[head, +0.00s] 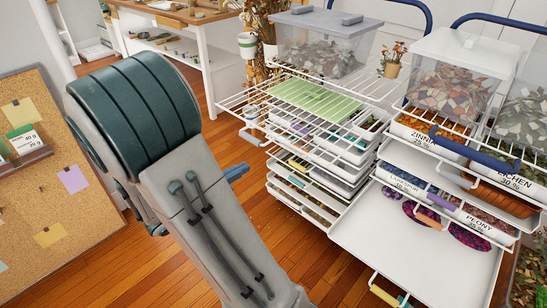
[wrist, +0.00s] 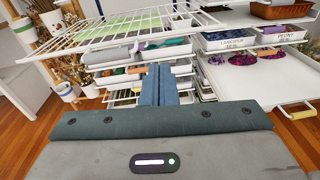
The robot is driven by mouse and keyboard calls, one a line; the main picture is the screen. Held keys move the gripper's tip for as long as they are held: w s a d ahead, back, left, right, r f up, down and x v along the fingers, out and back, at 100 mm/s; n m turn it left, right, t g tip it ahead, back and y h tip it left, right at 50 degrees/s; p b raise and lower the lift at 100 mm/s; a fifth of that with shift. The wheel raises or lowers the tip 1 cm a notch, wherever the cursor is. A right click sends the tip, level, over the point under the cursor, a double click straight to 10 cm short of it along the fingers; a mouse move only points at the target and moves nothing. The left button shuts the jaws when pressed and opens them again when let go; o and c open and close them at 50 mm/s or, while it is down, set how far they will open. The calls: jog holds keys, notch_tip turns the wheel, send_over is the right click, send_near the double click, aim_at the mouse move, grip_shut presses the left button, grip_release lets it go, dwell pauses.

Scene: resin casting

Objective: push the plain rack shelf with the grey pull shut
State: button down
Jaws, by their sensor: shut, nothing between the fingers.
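My gripper (wrist: 160,72) is shut and empty, its blue fingers together and pointing at the front of the left rack. In the head view its fingertips (head: 240,171) show beside my forearm, to the left of the rack's trays. A white wire shelf (head: 236,103) sticks out at the top of the left rack; it also shows in the wrist view (wrist: 100,42), above and ahead of my fingers. A plain white shelf (head: 420,245) is pulled far out of the right rack, with a pale yellow pull (head: 384,295).
Stacked trays (head: 305,195) fill the left rack below the wire shelf. A lidded clear bin (head: 320,45) stands on top. Labelled bins (head: 425,135) sit in the right rack. A corkboard (head: 60,180) is at left. Wooden floor (head: 200,262) is open between.

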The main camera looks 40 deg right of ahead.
jog(key=w+d+f+n+b, duration=0.1)
jog(key=d+b, duration=0.3)
jog(key=d, duration=0.9)
jog(key=shift+w+d+t+h, duration=0.3)
jog(key=shift+w+d, duration=0.1)
jog(key=shift+w, duration=0.25)
jog(key=shift+d, duration=0.1)
